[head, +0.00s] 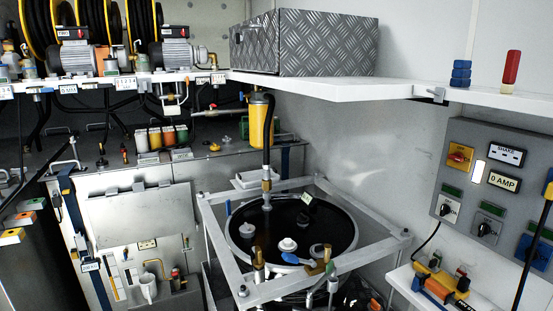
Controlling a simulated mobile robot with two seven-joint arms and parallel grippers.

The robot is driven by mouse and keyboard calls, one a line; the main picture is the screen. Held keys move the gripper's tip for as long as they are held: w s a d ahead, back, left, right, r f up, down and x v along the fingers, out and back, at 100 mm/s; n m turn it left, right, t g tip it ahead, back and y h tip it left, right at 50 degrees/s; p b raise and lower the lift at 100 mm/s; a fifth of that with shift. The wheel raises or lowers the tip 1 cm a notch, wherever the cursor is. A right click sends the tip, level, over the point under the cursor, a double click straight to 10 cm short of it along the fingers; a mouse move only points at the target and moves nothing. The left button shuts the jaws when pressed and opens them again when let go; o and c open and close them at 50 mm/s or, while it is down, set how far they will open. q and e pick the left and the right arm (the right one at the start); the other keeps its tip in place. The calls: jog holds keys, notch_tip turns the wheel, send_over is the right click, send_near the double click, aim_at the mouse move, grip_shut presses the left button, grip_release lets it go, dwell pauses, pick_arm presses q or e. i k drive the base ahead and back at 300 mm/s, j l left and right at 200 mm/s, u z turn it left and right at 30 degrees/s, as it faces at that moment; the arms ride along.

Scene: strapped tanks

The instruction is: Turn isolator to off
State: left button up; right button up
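The isolator (460,157) looks to be the red rotary switch on a yellow plate, at the upper left of the grey control panel (468,138) on the right wall. Its red handle appears slanted, but it is too small to tell which position it points to. Nothing covers it. Neither of my grippers shows in the head view, so I cannot see where they are relative to it.
The panel also has black rotary knobs (447,209), a 0 AMP display (503,181) and a blue socket (534,255). A white shelf (395,88) runs above it. A framed black drum (290,228) stands in the middle. A small ledge (405,284) with yellow fittings juts below the panel.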

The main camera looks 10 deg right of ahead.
aim_at(457, 157)
jog(key=z, duration=1.3)
jog(key=i+j+z, duration=0.15)
jog(key=j, duration=0.25)
